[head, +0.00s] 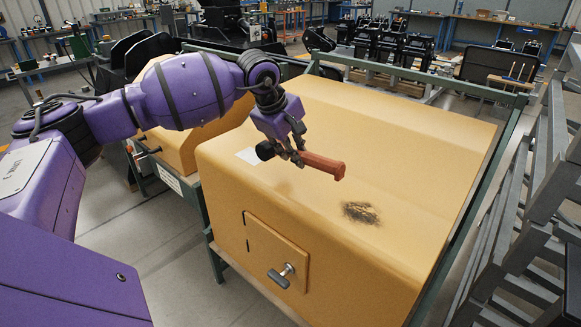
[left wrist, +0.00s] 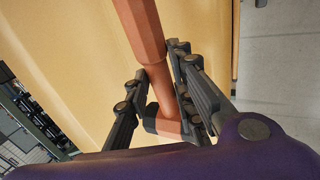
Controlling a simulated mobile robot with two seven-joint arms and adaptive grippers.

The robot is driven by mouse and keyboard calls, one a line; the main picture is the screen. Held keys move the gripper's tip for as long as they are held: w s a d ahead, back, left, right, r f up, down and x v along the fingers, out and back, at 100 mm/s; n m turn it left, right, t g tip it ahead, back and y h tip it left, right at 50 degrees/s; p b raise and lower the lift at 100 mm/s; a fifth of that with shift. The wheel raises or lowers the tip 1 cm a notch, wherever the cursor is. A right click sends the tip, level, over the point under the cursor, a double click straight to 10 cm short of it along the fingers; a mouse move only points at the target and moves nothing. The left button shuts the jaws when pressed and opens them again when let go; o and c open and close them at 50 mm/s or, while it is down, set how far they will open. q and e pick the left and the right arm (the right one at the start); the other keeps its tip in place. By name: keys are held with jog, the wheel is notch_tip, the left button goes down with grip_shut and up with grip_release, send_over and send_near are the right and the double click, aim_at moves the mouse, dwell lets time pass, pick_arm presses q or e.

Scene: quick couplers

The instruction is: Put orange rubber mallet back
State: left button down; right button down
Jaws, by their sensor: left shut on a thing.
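The orange rubber mallet (head: 325,163) is held in the air above the yellow housing, with its orange handle pointing right and a black end of its head at the left. My left gripper (head: 293,158) is shut on it, fingers on both sides of the shaft near the head. In the left wrist view, the mallet's thick handle (left wrist: 140,30) runs up past the fingers (left wrist: 158,66), and its head shows low between them, partly hidden. My right gripper is not in view.
The large yellow housing (head: 400,130) fills the middle, with a dark smudge on top and a small handled door (head: 277,252) in front. Green rails frame it. A grey stair-like frame (head: 545,215) stands at right. Workbenches (head: 505,32) line the back.

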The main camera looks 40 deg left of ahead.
pick_arm(q)
jog(key=a+f, duration=0.1)
jog(key=w+f, duration=0.1)
jog(key=f, duration=0.1)
jog(key=w+a+f, duration=0.1)
jog(key=shift+w+a+f, duration=0.2)
jog(key=shift+a, duration=0.1)
jog(key=f, duration=0.3)
jog(key=shift+w+a+f, duration=0.2)
jog(key=shift+a+f, duration=0.1)
jog(key=shift+a, duration=0.05)
jog(key=shift+f, duration=0.1)
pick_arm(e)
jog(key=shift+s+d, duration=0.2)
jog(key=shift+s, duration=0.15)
pick_arm(q)
jog(key=c, duration=1.7)
grip_release()
jog(key=shift+s+f, duration=0.1)
jog(key=shift+f, duration=0.05)
jog(key=shift+o, duration=0.9)
